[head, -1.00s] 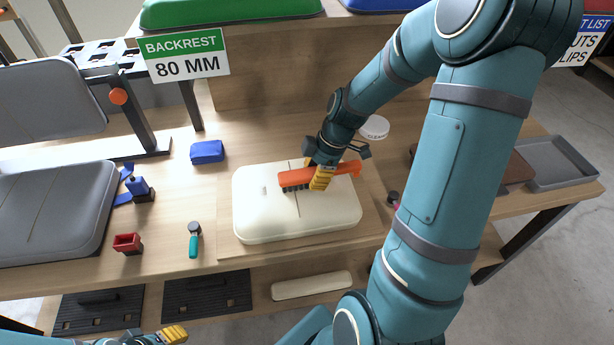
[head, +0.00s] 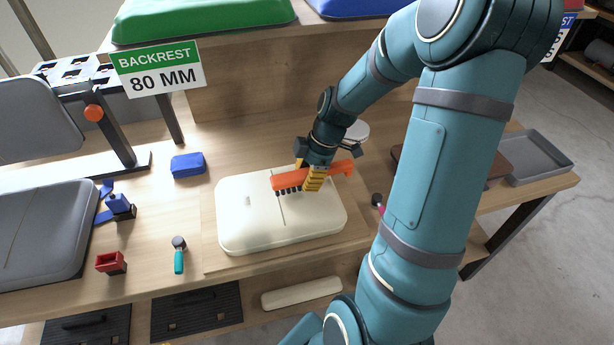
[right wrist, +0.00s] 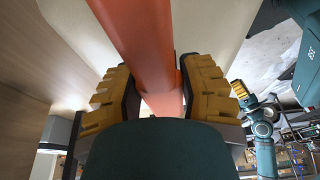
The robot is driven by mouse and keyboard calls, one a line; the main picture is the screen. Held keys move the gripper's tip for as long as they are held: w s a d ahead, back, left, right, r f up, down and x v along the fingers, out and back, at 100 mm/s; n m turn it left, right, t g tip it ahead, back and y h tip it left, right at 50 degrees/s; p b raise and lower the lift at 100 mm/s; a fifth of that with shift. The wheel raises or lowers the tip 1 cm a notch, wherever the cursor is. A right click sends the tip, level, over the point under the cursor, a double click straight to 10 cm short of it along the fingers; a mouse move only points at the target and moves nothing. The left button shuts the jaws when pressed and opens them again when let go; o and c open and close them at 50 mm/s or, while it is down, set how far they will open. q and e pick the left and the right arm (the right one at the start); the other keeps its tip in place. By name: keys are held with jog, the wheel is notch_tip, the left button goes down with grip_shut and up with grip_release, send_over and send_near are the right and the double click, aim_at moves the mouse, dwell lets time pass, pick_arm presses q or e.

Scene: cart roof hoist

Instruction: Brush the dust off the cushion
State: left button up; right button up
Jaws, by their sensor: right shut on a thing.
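The cream cushion (head: 280,226) lies flat on a wooden board on the bench in the head view, with a thin seam line across it. My right gripper (head: 314,176) is shut on the orange handle of a brush (head: 288,180). The brush has dark bristles facing down at the cushion's far edge; I cannot tell whether they touch. In the right wrist view, both yellow fingers flank the orange handle (right wrist: 150,45). No dust is clearly visible. Of my left gripper, one yellow finger (right wrist: 239,90) shows in the right wrist view; its opening is unclear.
A blue block (head: 187,165), a teal-handled tool (head: 179,256) and a red holder (head: 111,263) stand left of the cushion. A grey seat (head: 40,230) is farther left. A grey tray (head: 540,158) lies at right. A raised shelf (head: 240,90) stands behind.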

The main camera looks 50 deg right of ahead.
jog(key=shift+r+p, duration=2.3)
jog(key=shift+r, duration=1.65)
jog(key=shift+f, duration=0.2)
